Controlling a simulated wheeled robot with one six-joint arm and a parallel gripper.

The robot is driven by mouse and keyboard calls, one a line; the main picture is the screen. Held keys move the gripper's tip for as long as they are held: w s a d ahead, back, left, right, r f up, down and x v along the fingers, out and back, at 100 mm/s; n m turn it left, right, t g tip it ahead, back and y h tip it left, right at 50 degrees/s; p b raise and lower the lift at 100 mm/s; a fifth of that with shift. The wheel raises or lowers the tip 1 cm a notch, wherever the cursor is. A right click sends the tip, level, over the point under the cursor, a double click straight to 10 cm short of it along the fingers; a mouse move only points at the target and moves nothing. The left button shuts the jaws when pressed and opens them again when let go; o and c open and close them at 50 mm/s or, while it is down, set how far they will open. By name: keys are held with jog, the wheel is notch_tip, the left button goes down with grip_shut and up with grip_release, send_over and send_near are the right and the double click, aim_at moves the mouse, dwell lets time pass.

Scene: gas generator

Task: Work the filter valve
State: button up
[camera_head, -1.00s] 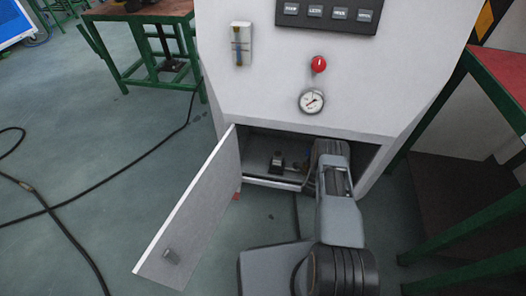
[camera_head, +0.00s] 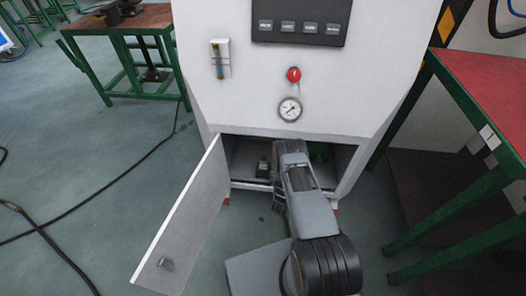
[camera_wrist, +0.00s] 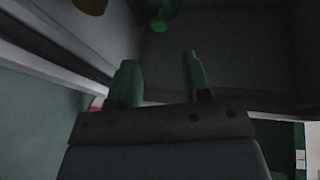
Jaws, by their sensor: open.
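The open lower compartment of the white cabinet (camera_head: 280,60) holds the end of my arm. In the wrist view my gripper (camera_wrist: 160,62) shows two fingers apart with nothing between them. A green rounded part (camera_wrist: 160,14) is beyond the fingertips at the top edge, apart from them. A brownish-yellow part (camera_wrist: 90,5) is cut off at the top left. I cannot tell which of these, if either, is the filter valve. In the head view a dim green part (camera_head: 317,154) shows to the right of my arm, which hides the gripper.
The compartment door (camera_head: 185,220) hangs open to the left. A small dark fitting (camera_head: 263,166) sits inside, left of my arm. A red knob (camera_head: 294,75) and gauge (camera_head: 290,109) are on the front above. A red-topped green-framed table (camera_head: 490,85) stands at right.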

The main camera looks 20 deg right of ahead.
jog(key=w+a+r+n+g+y+b, duration=0.2)
jog(key=w+a+r+n+y, duration=0.3)
jog(key=a+n+y, duration=0.25)
jog(key=a+r+n+g+y+b, duration=0.1)
jog(key=a+r+n+y, duration=0.1)
jog(key=a+r+n, duration=0.2)
jog(key=s+a+r+n+y+b, duration=0.1)
jog(key=a+r+n+y, duration=0.1)
jog(key=r, duration=0.9)
jog(key=shift+a+r+n+g, duration=0.35)
jog(key=shift+a+n, duration=0.5)
jog(key=shift+a, duration=0.45)
